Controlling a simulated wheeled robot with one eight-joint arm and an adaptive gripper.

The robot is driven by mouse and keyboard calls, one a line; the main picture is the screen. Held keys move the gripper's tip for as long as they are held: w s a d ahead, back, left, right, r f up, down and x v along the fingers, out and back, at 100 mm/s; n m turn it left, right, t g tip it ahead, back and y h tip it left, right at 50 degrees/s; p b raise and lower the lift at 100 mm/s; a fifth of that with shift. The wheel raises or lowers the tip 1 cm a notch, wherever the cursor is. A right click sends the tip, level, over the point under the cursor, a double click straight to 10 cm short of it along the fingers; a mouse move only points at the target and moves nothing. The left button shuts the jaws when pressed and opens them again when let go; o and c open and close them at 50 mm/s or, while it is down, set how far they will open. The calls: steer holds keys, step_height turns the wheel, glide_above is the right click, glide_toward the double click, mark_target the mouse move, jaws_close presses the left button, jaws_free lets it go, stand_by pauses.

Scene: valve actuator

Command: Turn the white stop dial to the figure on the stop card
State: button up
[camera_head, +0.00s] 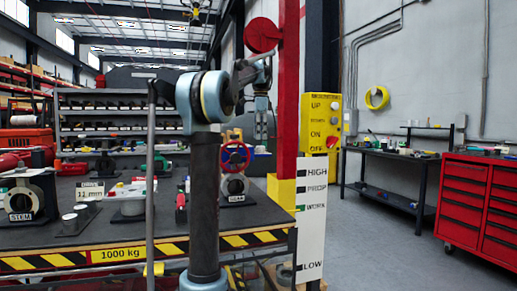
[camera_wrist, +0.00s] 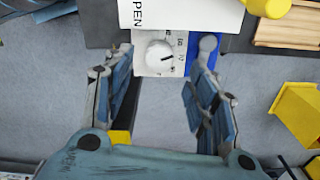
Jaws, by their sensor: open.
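The white dial (camera_wrist: 157,54) is round with a short black mark, seen in the wrist view. It sits on a pale plate (camera_wrist: 176,38) with small sideways print that I cannot read fully. My gripper (camera_wrist: 163,78) is open and empty, one finger on each side of the dial in the picture; I see no contact. In the head view my gripper (camera_head: 262,128) hangs beyond the bench, beside the red handwheel (camera_head: 235,156); the dial cannot be made out there. A white card (camera_head: 90,191) on the bench reads "11 mm".
In the wrist view, a white "OPEN" sheet (camera_wrist: 180,12) and a blue part (camera_wrist: 190,65) adjoin the dial. A yellow block (camera_wrist: 298,110) is at right. The bench (camera_head: 120,232) carries several fittings. A tall HIGH-to-LOW board (camera_head: 311,240) stands right of it.

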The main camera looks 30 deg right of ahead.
mark_target(260, 149)
steer(key=shift+f, duration=2.75)
steer(key=c, duration=1)
